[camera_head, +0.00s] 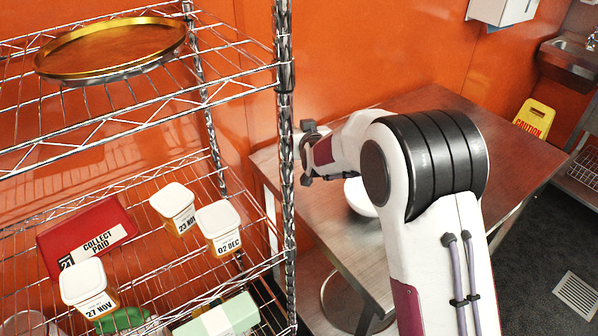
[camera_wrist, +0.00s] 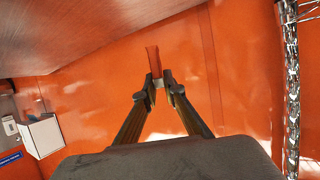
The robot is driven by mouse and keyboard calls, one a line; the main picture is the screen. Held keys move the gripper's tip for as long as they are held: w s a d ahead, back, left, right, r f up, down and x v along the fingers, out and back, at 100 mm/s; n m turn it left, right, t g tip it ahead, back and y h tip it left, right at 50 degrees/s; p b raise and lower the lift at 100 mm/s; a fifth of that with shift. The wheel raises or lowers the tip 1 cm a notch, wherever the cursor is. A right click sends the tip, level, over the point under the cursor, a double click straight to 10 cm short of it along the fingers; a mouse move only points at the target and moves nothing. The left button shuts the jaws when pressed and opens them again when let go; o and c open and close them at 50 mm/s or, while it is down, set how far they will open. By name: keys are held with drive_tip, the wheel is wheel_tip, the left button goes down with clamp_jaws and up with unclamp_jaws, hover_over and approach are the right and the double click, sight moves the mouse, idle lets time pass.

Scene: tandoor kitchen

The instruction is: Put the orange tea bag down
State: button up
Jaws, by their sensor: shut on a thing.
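In the wrist view my gripper (camera_wrist: 159,84) is shut on the orange tea bag (camera_wrist: 153,61). The tea bag is a small, narrow orange-red piece that sticks out past the fingertips. It stands against an orange wall of nearly the same colour, so its outline is partly hard to make out. I see no surface touching it. In the head view my arm reaches over the table to the left, and neither the fingertips nor the tea bag can be made out there.
A steel table (camera_head: 440,103) lies beneath my arm, with a white round dish (camera_head: 358,197) partly hidden behind it. A wire rack's post (camera_head: 284,130) stands close on the left. The rack holds a golden tray (camera_head: 110,48), a red box (camera_head: 88,237) and several labelled tubs.

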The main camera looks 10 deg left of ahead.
drive_tip(key=shift+f, duration=3.1)
drive_tip(key=shift+f, duration=1.85)
drive_tip(key=shift+f, duration=0.15)
drive_tip(key=o, duration=0.7)
drive_tip(key=shift+v, duration=6.05)
